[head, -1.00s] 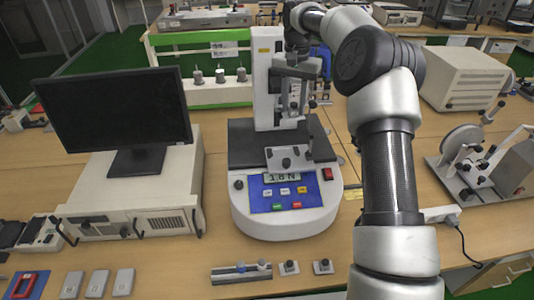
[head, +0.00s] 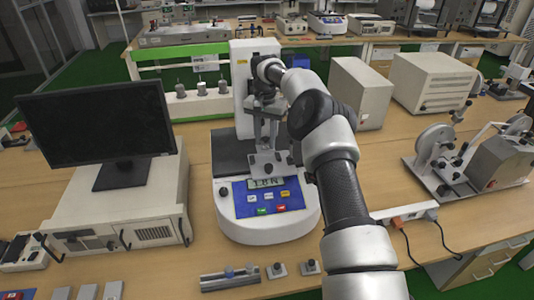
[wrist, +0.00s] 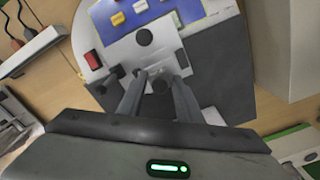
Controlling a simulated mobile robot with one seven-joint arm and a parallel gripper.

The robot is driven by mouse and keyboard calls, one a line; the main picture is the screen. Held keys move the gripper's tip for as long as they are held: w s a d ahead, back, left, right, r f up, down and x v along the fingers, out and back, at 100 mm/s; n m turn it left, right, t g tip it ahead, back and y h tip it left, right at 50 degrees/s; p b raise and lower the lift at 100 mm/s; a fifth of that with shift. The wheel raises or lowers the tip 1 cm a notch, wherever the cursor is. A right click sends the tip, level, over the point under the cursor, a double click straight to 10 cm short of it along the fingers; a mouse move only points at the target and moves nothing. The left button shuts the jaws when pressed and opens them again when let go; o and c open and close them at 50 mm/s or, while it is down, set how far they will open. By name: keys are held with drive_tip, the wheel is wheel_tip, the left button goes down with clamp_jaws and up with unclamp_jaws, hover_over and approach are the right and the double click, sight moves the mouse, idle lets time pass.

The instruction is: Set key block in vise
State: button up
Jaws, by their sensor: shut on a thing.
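My gripper (head: 268,143) reaches down at the tester's front. In the wrist view its two fingers (wrist: 158,88) are shut on a small dark-knobbed piece (wrist: 160,84), which I take for the key block; its body is mostly hidden. Close behind the fingertips is a light grey plate (wrist: 125,55) with a black knob, which looks like part of the vise. The same plate shows in the head view (head: 268,166), above the tester's display. I cannot tell whether the held piece touches the vise.
The white tester (head: 265,228) has a blue button panel and a red switch (wrist: 93,59). A monitor (head: 97,125) stands left. A grey rail (head: 230,279) and small knobbed blocks (head: 277,270) (head: 310,267) lie in front. A power strip (head: 405,213) lies right.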

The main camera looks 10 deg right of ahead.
sight(265, 150)
drive_tip(key=shift+f+b, duration=0.8)
drive_tip(key=shift+f, duration=1.75)
drive_tip(key=shift+f, duration=0.2)
drive_tip(key=o, duration=0.8)
drive_tip(key=shift+o, duration=0.2)
